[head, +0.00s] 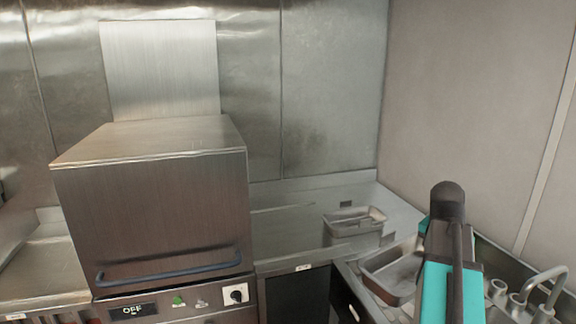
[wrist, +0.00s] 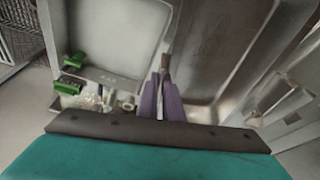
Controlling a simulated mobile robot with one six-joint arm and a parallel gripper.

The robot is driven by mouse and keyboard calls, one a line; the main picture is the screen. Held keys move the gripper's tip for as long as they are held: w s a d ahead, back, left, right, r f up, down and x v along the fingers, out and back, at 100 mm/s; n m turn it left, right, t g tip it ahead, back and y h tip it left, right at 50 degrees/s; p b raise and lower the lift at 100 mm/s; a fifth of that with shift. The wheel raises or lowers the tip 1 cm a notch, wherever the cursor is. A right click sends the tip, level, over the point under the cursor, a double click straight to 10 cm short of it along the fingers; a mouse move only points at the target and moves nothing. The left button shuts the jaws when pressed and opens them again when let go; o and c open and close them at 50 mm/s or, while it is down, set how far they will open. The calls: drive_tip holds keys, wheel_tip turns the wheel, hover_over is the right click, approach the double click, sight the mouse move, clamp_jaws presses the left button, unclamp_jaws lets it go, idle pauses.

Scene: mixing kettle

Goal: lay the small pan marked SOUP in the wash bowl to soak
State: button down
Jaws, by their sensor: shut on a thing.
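In the wrist view the purple fingers of my gripper (wrist: 161,97) are closed together on a thin edge. It looks like the rim of a pale grey square pan (wrist: 112,28) at the left. A small mark on this pan is too blurred to read. A darker steel basin (wrist: 208,45) lies to the right of the fingers; I cannot tell whether it is the wash bowl. In the head view a steel pan or bowl (head: 392,278) sits left of my arm, and my gripper is hidden. A smaller steel pan (head: 352,226) with dark labels stands on the counter behind.
A large steel machine (head: 150,210) with a blue handle and an OFF display stands at the left. A tap (head: 540,290) and grey fittings are at the right by the wall. Green clips (wrist: 75,60) show in the wrist view.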

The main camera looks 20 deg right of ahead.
sight(360, 281)
drive_tip(key=w+a+f+n+b, duration=0.1)
drive_tip(key=w+a+f, duration=0.2)
drive_tip(key=a, duration=0.3)
drive_tip(key=w+a+f+n+b, duration=0.2)
drive_tip(key=w+a, duration=0.2)
drive_tip(key=a, duration=0.2)
drive_tip(key=w+a+f+n+t+b, duration=0.1)
drive_tip(key=w+a+f, duration=0.2)
drive_tip(key=a, duration=0.3)
drive_tip(key=shift+w+a+f+n+y+b, duration=0.3)
drive_tip(key=shift+a+n, duration=0.05)
drive_tip(key=shift+n, duration=0.05)
drive_tip(key=w+a+f+n+y+b, duration=0.1)
drive_tip(key=a+f+n, duration=0.1)
drive_tip(key=a, duration=0.5)
drive_tip(key=w+a+f+n+t+b, duration=0.1)
drive_tip(key=w+a+f+n, duration=0.1)
drive_tip(key=a, duration=0.5)
drive_tip(key=w+a+f+n+y+b, duration=0.1)
drive_tip(key=a+f+n+b, duration=0.1)
drive_tip(key=a+f+n, duration=0.2)
drive_tip(key=shift+w+a+n+y, duration=0.25)
drive_tip(key=shift+a+n, duration=0.75)
drive_tip(key=shift+a, duration=0.85)
drive_tip(key=shift+f, duration=0.1)
